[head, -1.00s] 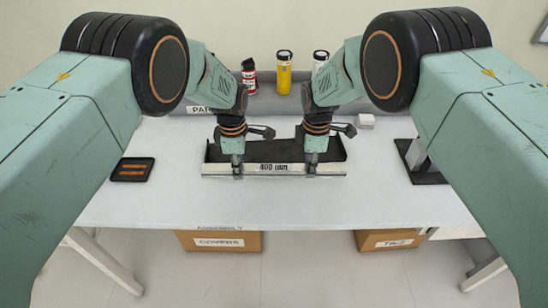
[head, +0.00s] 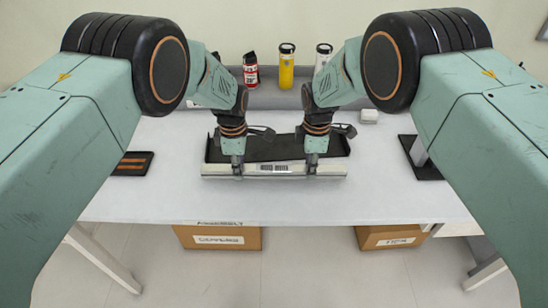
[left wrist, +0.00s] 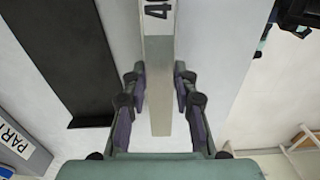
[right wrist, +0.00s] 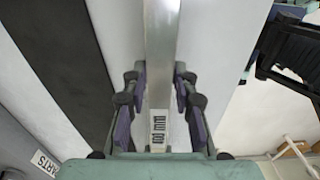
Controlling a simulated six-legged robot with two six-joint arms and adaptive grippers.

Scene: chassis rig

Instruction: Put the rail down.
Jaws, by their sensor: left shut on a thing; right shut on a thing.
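The rail (head: 275,170) is a long pale bar, held level across the front of the black tray (head: 279,148). My left gripper (head: 238,171) is shut on its left part and my right gripper (head: 311,169) on its right part. In the left wrist view the rail (left wrist: 160,105) runs between the fingers, with part of a number label showing. In the right wrist view the rail (right wrist: 161,45) also lies between the fingers, with a striped label. I cannot tell whether the rail touches the table.
A small black tray with orange strips (head: 132,163) lies at the left. A black base with a post (head: 421,160) stands at the right. Bottles, including a yellow one (head: 287,70), stand at the back. The white table (head: 275,205) is clear in front of the rail.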

